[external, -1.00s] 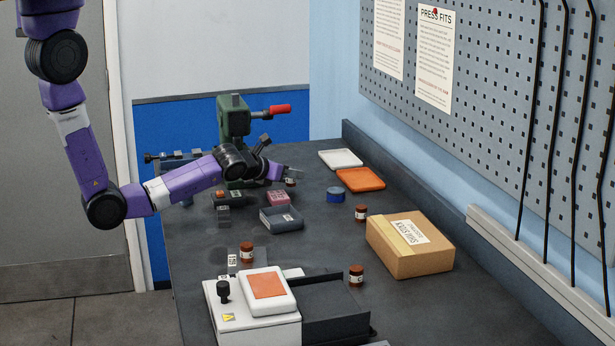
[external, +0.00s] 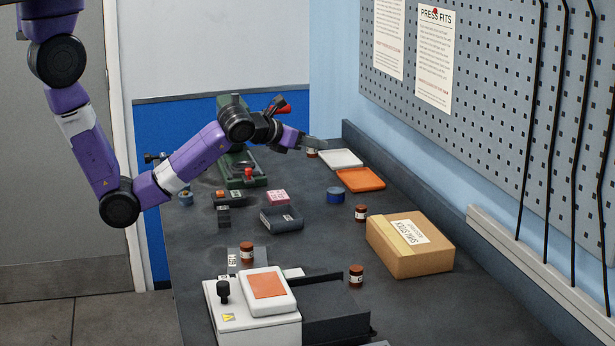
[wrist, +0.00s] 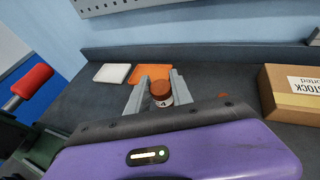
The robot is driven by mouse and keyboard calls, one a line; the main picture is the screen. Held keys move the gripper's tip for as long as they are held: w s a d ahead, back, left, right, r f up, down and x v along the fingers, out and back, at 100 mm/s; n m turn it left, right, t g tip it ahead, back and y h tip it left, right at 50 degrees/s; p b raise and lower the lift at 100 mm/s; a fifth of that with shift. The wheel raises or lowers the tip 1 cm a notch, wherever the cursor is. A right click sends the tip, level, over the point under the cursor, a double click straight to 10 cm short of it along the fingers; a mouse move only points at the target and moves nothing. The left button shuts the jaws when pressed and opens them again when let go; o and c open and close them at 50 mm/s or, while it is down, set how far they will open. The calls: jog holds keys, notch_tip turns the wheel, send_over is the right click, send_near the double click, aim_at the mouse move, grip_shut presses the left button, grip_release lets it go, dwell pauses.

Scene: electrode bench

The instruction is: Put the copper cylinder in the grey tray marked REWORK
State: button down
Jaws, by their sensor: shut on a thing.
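My gripper (external: 312,145) is shut on a copper-brown cylinder (external: 311,153) with a white label, beside the white tray at the back of the bench. Similar brown cylinders stand on the bench: one (external: 246,253) on a grey plate, one (external: 361,213) behind the box, one (external: 356,275) by the white machine.
A white tray (external: 341,158) and an orange tray (external: 379,179) lie at the back right. A green press (external: 238,180) with a red handle is behind my arm. A blue round tin (external: 335,195), a pink block (external: 278,197) and a cardboard box (external: 410,260) stand on the bench.

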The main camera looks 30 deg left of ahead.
jog(key=s+d+r, duration=0.3)
jog(key=s+r, duration=0.2)
jog(key=s, duration=0.4)
jog(key=n+y+b, duration=0.2)
jog(key=n+y, duration=0.1)
jog(key=y, duration=0.1)
send_over(292, 208)
jog(key=s, duration=0.5)
jog(key=shift+t, duration=0.4)
jog(key=f, duration=1.4)
jog(key=shift+w+a, duration=0.25)
jog(key=shift+h, duration=0.3)
jog(key=shift+f+b, duration=0.35)
jog(key=shift+f, duration=2.1)
jog(key=c, duration=1.6)
grip_release()
jog(key=shift+f, duration=0.2)
jog(key=shift+o, duration=1)
